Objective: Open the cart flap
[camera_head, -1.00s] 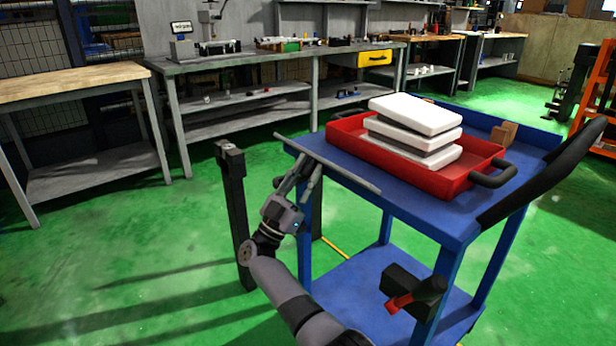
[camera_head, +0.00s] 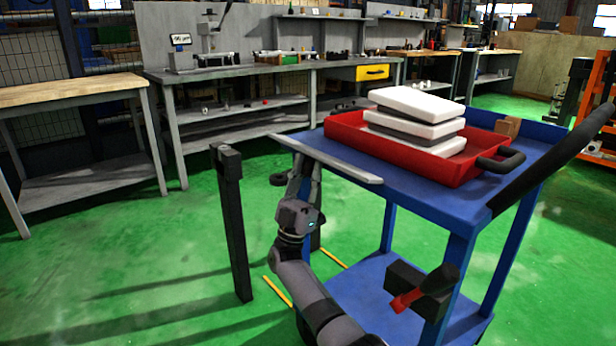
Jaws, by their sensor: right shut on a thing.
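The blue cart (camera_head: 458,205) stands at the right. Its cart flap (camera_head: 340,163) is a long, thin light-grey strip along the near-left edge of the top, roughly level with it. My right gripper (camera_head: 305,168) reaches up from below and is shut on the flap near its left part. The flap and the arm partly hide the fingertips. My left gripper is not in view.
A red tray (camera_head: 455,170) with white slabs (camera_head: 418,103) sits on the cart. A dark post (camera_head: 233,220) stands left of my arm. A black block with a red-and-black handle (camera_head: 425,290) juts from the cart's near side. Green floor (camera_head: 130,250) is clear at left.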

